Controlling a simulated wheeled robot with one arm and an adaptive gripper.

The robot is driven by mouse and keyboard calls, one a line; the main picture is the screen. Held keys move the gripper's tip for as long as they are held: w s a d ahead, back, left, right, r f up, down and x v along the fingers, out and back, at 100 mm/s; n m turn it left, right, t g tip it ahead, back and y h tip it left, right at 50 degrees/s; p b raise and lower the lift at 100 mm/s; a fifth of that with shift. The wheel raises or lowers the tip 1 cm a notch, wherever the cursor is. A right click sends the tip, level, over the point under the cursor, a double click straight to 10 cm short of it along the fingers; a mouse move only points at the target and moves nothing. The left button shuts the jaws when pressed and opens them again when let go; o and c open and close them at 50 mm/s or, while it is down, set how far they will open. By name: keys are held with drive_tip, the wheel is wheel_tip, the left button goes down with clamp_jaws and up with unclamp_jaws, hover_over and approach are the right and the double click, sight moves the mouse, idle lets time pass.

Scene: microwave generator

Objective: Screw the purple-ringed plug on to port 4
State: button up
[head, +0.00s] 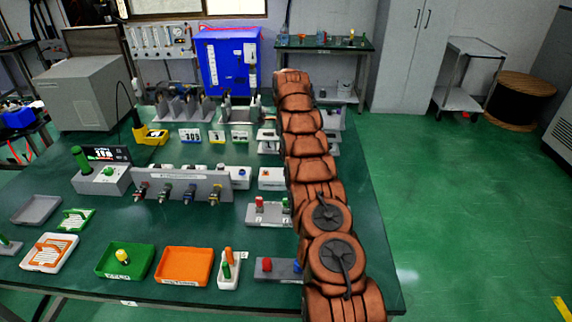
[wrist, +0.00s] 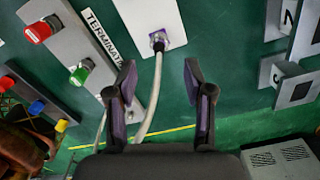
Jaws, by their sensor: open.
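My gripper is open, with one finger on each side of the cable and the plug just beyond the fingertips. I cannot read a port number, so port 4 is not identifiable. In the head view my arm hides the gripper, and the plug cannot be made out.
A grey block (wrist: 62,38) with red and green knobs and a lettered label stands left of the plug. A grey panel (head: 190,184) with several coloured connectors stands mid-table. Green and orange trays (head: 184,281) lie at the front. Grey numbered blocks (wrist: 298,50) stand at right.

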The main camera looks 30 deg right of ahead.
drive_tip(key=shift+s+f+p, duration=0.2)
drive_tip(key=shift+f+p, duration=0.1)
drive_tip(key=shift+f, duration=0.55)
drive_tip(key=shift+w+f+p, duration=0.1)
drive_tip(key=shift+f+p, duration=0.65)
drive_tip(key=shift+f, duration=1.75)
drive_tip(key=shift+c, duration=0.3)
clamp_jaws()
